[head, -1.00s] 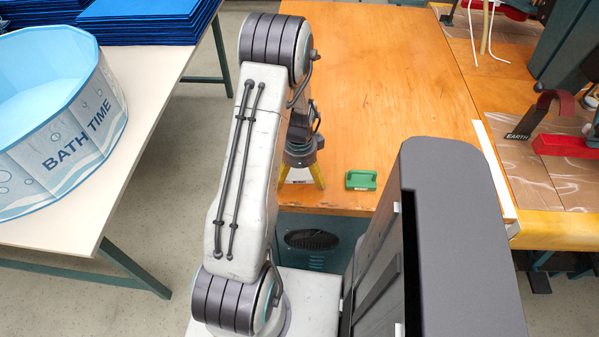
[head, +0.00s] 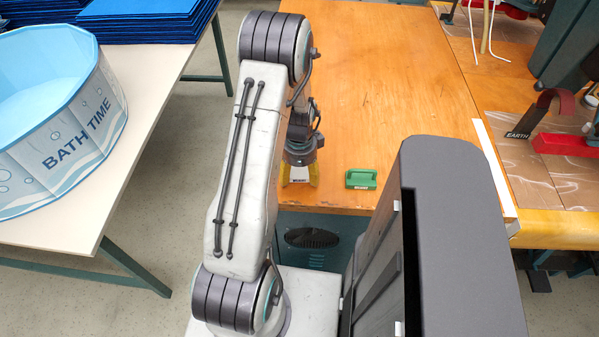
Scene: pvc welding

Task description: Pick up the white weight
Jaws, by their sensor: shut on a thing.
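The white weight (head: 300,174) stands on the wooden table near its front edge, between the yellow fingers of my gripper (head: 300,179). My gripper points down and is shut on it, one finger at each side. The upper part of the weight is hidden by the gripper's dark body. Whether the weight touches the table or hangs just above it cannot be told.
A green weight (head: 361,179) lies on the table to the right of my gripper, a short gap away. The wooden table (head: 390,80) is clear behind them. A blue tub (head: 60,110) stands on a white table at left. A red clamp-like object (head: 565,144) is at right.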

